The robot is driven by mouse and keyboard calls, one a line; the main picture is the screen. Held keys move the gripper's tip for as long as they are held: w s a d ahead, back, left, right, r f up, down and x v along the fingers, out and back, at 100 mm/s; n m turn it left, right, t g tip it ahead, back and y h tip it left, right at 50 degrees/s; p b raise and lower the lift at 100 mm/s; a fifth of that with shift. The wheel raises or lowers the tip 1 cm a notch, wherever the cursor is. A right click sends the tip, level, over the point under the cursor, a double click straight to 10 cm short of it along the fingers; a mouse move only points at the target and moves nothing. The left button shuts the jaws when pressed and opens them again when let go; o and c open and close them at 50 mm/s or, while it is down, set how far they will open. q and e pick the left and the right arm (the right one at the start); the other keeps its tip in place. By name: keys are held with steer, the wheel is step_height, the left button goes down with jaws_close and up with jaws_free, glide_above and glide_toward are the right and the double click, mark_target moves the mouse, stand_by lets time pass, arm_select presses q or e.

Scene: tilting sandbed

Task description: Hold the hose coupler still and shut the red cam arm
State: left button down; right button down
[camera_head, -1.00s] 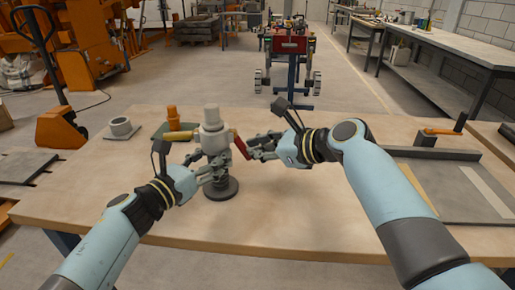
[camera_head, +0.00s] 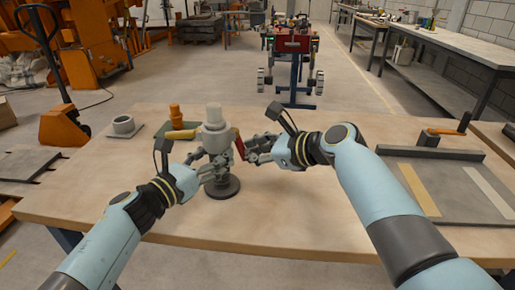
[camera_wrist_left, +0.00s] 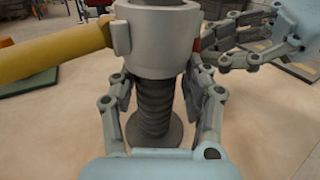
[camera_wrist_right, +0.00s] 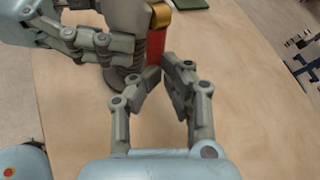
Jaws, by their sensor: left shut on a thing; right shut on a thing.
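The grey hose coupler (camera_head: 216,136) stands upright on a dark round base (camera_head: 222,188) on the wooden table. A yellow cam arm (camera_head: 181,134) sticks out to its left, also large in the left wrist view (camera_wrist_left: 50,50). The red cam arm (camera_head: 239,143) hangs down close along the coupler's right side. My left gripper (camera_head: 210,168) is shut around the ribbed dark hose (camera_wrist_left: 153,105) just below the coupler's collar. My right gripper (camera_wrist_right: 166,72) is shut on the lower end of the red cam arm (camera_wrist_right: 155,46), its tips partly hiding it.
A grey tray (camera_head: 450,185) with an orange-handled tool (camera_head: 447,131) is at the right. The table's middle right is clear.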

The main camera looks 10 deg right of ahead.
arm_select(q)
steer(key=shift+s+d, duration=0.1)
steer(key=shift+d, duration=0.25)
steer(key=shift+a, duration=0.2)
arm_select(e)
steer(key=d+f+v, duration=0.1)
steer(key=v, duration=1.3)
steer(key=shift+s+f, duration=0.2)
arm_select(q)
steer(key=c, duration=0.5)
jaws_free()
